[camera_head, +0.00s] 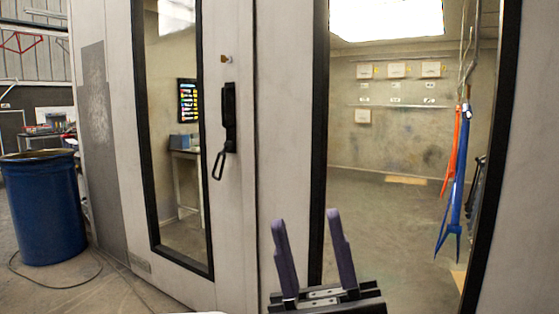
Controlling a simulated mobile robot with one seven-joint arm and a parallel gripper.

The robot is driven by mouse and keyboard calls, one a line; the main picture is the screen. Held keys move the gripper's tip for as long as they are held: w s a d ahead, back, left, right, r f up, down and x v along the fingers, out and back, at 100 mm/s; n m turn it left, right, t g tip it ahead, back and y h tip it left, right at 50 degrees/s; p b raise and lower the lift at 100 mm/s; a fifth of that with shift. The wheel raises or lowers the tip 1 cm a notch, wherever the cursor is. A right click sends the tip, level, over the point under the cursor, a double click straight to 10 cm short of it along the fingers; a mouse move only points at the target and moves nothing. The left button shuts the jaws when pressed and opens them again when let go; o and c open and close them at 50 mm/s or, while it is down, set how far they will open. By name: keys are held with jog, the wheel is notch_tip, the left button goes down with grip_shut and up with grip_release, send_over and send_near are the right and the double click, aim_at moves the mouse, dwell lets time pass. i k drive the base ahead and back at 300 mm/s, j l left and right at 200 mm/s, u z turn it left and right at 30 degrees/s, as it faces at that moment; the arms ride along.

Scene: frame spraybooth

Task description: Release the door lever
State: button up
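The door lever (219,163) is a black looped handle that hangs down and to the left from a tall black lock plate (230,117). The plate is fixed to the pale grey door (218,215), between two windows. The door looks shut. My gripper (306,217) is at the bottom right of the lever, in front of the larger window. Its two purple fingers point up and stand apart with nothing between them. It does not touch the lever.
A blue drum (45,207) stands at the left, with a dark cable (60,285) on the floor beside it. Through the larger window, orange and blue frames (456,180) hang inside the booth. Nothing visible stands directly in front of the lever.

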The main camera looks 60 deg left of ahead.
aim_at(229, 145)
jog(key=u, duration=2.25)
jog(key=i+l+u, duration=0.3)
jog(key=i+l, duration=0.45)
jog(key=i, duration=0.2)
jog(key=i+l+u, duration=0.3)
jog(key=i+l, duration=0.6)
jog(key=l, duration=0.1)
